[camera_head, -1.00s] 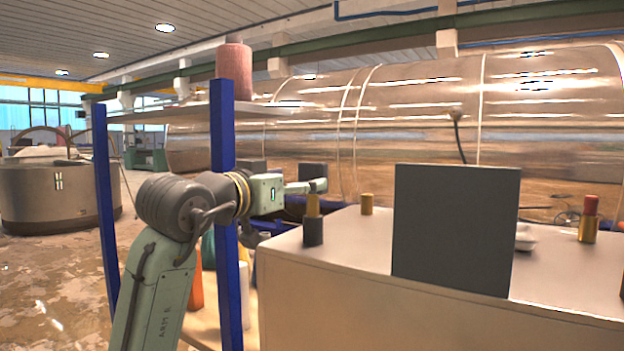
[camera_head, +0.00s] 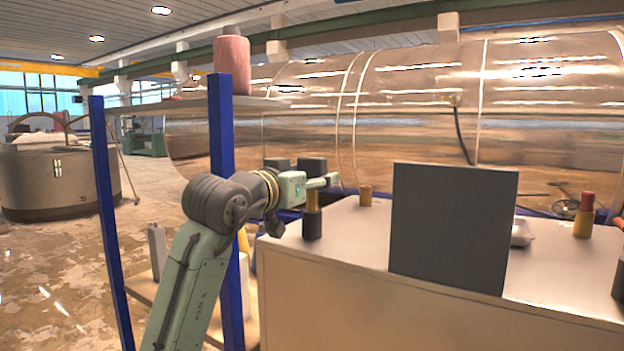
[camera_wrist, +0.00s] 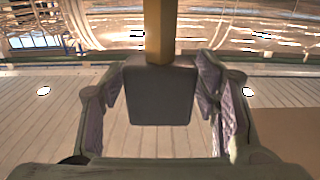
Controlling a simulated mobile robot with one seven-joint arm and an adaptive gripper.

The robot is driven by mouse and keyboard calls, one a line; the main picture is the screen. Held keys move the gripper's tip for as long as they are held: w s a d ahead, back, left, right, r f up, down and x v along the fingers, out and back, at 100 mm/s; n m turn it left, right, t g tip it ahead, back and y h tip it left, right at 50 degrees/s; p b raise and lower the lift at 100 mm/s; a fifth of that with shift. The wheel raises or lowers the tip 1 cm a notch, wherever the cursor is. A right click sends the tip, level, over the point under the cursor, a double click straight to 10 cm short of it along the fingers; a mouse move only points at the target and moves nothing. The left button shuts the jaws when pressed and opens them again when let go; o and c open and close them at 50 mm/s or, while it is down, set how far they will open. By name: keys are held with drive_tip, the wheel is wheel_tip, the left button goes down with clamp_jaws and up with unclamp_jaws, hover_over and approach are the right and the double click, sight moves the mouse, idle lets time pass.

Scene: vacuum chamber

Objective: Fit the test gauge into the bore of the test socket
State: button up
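A dark square block on a gold rod, which looks like the test gauge (camera_head: 312,201), stands upright over a short dark cylinder (camera_head: 312,226) at the left end of the pale cabinet top. The rod's lower end meets the cylinder; how deep it sits is hidden. I cannot tell whether this cylinder or the short gold cylinder (camera_head: 366,195) behind it is the test socket. My gripper (camera_head: 328,181) is level, at the block. In the wrist view, which is upside down, the block (camera_wrist: 160,96) lies between my gripper's (camera_wrist: 161,75) parted fingers, with gaps at its sides.
A large dark upright panel (camera_head: 453,230) stands on the cabinet top (camera_head: 345,235), right of the gauge. A gold cylinder with a red top (camera_head: 584,214) stands farther right. A blue-posted rack (camera_head: 222,130) is beside my arm. A large shiny tank (camera_head: 420,120) fills the back.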

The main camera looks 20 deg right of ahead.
drive_tip(key=c, duration=0.9)
drive_tip(key=shift+r, duration=0.1)
drive_tip(key=shift+r+b, duration=0.6)
drive_tip(key=shift+r, duration=4.35)
